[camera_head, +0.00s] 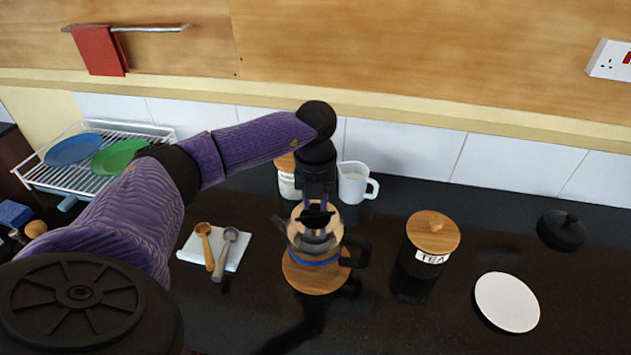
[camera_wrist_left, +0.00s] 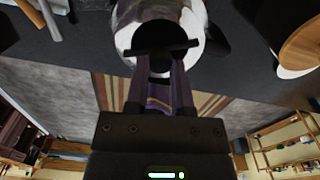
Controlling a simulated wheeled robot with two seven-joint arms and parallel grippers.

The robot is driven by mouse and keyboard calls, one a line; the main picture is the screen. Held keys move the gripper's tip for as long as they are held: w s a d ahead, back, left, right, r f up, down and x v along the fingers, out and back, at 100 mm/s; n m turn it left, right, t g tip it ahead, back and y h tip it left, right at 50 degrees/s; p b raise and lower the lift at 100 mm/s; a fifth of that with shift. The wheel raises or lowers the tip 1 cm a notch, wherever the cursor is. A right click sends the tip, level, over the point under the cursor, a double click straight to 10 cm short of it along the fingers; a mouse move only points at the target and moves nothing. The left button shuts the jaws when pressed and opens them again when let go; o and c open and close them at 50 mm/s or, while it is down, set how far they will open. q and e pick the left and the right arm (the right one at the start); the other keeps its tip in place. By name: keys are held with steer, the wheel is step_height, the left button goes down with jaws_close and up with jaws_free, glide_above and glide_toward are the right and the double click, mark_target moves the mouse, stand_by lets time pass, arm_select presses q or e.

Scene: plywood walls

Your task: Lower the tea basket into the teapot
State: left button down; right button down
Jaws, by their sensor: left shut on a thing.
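The glass teapot (camera_head: 297,243) stands on a round wooden trivet (camera_head: 318,283), its black handle (camera_head: 358,251) to the right and its spout to the left. My left gripper (camera_head: 317,208) points down over the teapot's mouth, shut on the dark top piece of the tea basket (camera_head: 318,218). In the left wrist view, my left gripper (camera_wrist_left: 160,62) has its fingertips at a black crossbar of the basket (camera_wrist_left: 160,47), with a shiny round wall beyond. The gripper and glare hide the basket's lower part, so I cannot tell how deep it sits. My right gripper is out of view.
A wooden-lidded tea jar (camera_head: 433,232), a white disc (camera_head: 507,302) and a black lid (camera_head: 562,229) stand to the right. A white jug (camera_head: 354,184) and a jar (camera_head: 288,185) are behind. Two scoops lie on a white pad (camera_head: 237,254); a dish rack (camera_head: 75,182) is at left.

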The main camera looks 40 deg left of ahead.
arm_select(q)
steer(key=shift+f, duration=0.5)
steer(key=shift+f+b, duration=0.8)
steer(key=shift+f, duration=0.2)
steer(key=shift+f, duration=0.35)
jaws_free()
stand_by(0.4)
